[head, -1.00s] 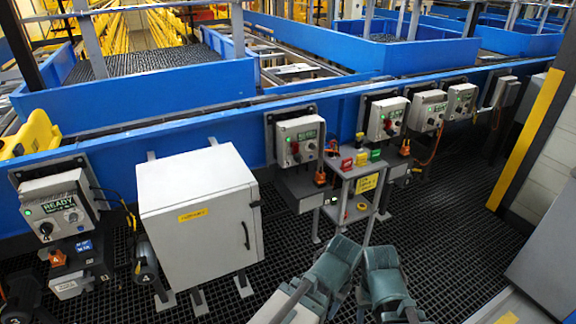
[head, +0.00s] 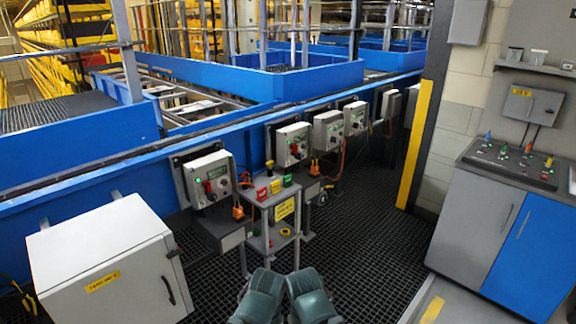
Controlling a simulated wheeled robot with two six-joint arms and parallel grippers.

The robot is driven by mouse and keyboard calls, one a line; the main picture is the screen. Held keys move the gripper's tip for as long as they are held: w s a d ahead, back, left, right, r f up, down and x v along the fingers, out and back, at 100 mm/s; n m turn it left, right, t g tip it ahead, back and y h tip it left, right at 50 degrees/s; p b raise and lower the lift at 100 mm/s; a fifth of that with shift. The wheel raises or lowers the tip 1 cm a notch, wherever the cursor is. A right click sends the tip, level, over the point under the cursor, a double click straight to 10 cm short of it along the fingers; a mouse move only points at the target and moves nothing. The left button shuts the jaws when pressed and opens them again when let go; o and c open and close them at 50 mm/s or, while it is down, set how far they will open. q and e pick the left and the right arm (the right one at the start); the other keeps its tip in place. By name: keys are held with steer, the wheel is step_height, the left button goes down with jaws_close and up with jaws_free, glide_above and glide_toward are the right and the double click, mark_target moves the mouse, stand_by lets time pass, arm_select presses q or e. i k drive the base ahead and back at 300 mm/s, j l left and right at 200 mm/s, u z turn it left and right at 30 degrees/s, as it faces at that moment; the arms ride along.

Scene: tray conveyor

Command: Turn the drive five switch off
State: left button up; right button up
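Several grey control boxes are mounted along the blue conveyor side. The nearest box (head: 209,178) has a red switch and a green light. Further along are a second box with a red switch (head: 293,144), a third box (head: 328,132) and a fourth box (head: 355,118). Their labels are too small to read, so I cannot tell which one is drive five or how its switch is set. Two teal parts of my arms show at the bottom middle, apart from the boxes. Neither gripper's fingers show.
A grey cabinet (head: 105,265) stands at left front. A small grey stand (head: 268,202) with coloured items and a yellow sign is before the boxes. A console with coloured knobs (head: 515,163) is at right, past a yellow-edged post (head: 413,145). The dark grating (head: 365,225) between is clear.

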mark_target(211, 196)
steer(key=z, duration=0.55)
steer(key=i+z, duration=0.2)
steer(key=i, duration=4.1)
steer(key=i+u, duration=0.2)
steer(key=i, duration=0.35)
steer(key=u, duration=3.65)
